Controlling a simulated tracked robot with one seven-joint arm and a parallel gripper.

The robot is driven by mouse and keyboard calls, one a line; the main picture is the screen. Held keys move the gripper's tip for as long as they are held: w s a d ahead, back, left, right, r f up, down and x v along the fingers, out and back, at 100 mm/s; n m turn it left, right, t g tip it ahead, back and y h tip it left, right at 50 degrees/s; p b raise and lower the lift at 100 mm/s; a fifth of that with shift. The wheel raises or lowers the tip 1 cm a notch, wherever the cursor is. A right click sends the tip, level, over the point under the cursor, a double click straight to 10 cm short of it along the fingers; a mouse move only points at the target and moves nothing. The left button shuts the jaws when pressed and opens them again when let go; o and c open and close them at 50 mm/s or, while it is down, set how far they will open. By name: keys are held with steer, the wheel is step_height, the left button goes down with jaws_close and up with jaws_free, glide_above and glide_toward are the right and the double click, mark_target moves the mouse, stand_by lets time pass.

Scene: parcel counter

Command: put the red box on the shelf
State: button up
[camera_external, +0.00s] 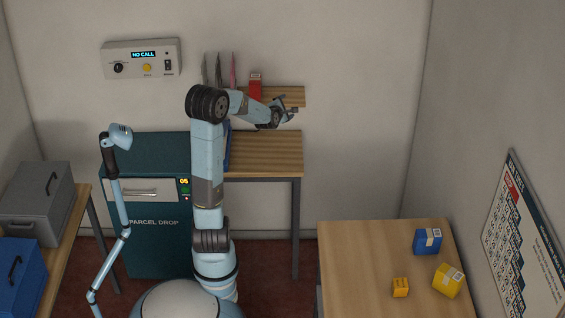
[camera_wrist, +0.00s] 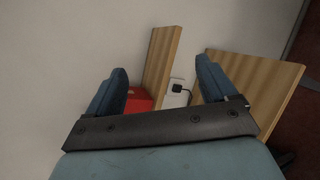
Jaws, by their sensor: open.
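The red box (camera_external: 255,84) with a white label stands upright on the wooden wall shelf (camera_external: 293,95), towards its middle. My gripper (camera_external: 289,106) is in front of the shelf's right part, to the right of the box and apart from it. In the wrist view, the red box (camera_wrist: 140,99) shows partly behind the left finger, beside the shelf board (camera_wrist: 160,62). My gripper (camera_wrist: 162,66) has its two fingers spread with nothing held between them.
Several upright slim items (camera_external: 218,70) stand at the shelf's left. Below is a wooden bench (camera_external: 265,155), with a wall socket (camera_wrist: 177,92) above it. A blue box (camera_external: 427,241), a yellow box (camera_external: 448,281) and a small orange box (camera_external: 400,287) lie on the right table (camera_external: 350,260).

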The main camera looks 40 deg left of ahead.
steer(key=s+d+r+m+g+h, duration=0.3)
steer(key=s+d+m, duration=1.1)
steer(key=d+m, duration=0.15)
steer(key=s+d+f+m+g+h, duration=0.1)
steer(key=s+m, duration=0.5)
steer(key=s, duration=0.6)
steer(key=s+d+m+g+h, duration=0.1)
steer(key=s+d+m+g, duration=0.3)
steer(key=s+m, duration=0.3)
steer(key=s+d, duration=0.1)
steer(key=s, duration=0.4)
steer(key=shift+f, duration=0.4)
